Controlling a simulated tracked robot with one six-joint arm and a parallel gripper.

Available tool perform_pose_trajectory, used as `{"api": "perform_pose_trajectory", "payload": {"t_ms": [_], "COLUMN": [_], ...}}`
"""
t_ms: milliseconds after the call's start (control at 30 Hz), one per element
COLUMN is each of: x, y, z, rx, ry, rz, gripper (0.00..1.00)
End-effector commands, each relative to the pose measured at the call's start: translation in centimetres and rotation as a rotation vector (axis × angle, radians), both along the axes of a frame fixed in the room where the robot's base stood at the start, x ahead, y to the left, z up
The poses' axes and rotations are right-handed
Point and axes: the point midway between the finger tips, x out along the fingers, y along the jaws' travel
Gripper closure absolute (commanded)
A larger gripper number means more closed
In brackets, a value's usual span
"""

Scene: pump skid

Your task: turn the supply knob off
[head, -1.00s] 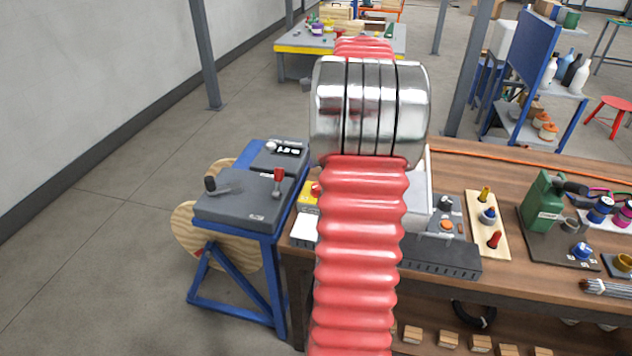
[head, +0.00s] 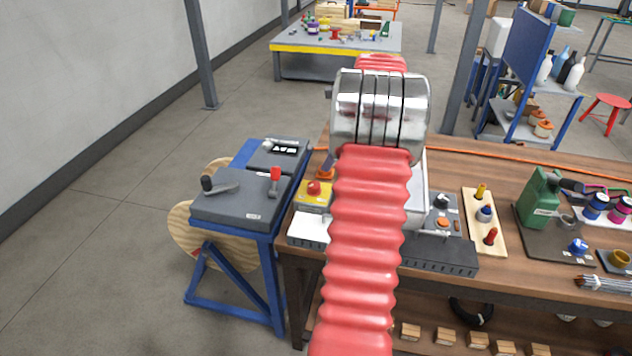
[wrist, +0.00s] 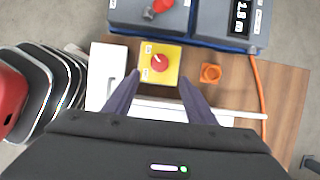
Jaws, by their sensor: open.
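A red knob (wrist: 160,62) with a white pointer mark sits on a yellow box (wrist: 173,77) with small white labels. I take it for the supply knob, but the label text is too small to read. The knob (head: 314,188) and yellow box (head: 305,200) also show in the head view, left of my arm. In the wrist view my gripper (wrist: 159,76) is open and empty, its two dark fingers spread to either side of the knob's near side. I cannot tell the height between fingertips and knob. The head view mostly hides my gripper behind my red arm.
A white device (wrist: 106,72) stands left of the yellow box and an orange part (wrist: 210,73) lies to its right. A grey console (head: 240,200) with a red-topped lever stands left of the wooden bench (head: 500,265). A control box (head: 445,255) is right of my arm.

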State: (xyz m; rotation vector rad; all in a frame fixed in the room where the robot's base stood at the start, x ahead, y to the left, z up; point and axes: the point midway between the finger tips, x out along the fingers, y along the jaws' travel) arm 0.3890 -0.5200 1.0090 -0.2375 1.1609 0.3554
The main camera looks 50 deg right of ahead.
Motion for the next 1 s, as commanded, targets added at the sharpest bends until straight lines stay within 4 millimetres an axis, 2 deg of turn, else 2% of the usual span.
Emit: {"api": "perform_pose_trajectory", "payload": {"t_ms": [600, 800, 1000], "x": [3.4, 4.0, 4.1], "y": [1.6, 1.8, 1.8], "z": [-8.8, -10.4, -10.7], "rx": [0.003, 0.001, -0.001], "ry": [0.001, 0.001, 0.001], "rz": [0.002, 0.003, 0.003], "gripper": [0.49, 0.49, 0.49]}}
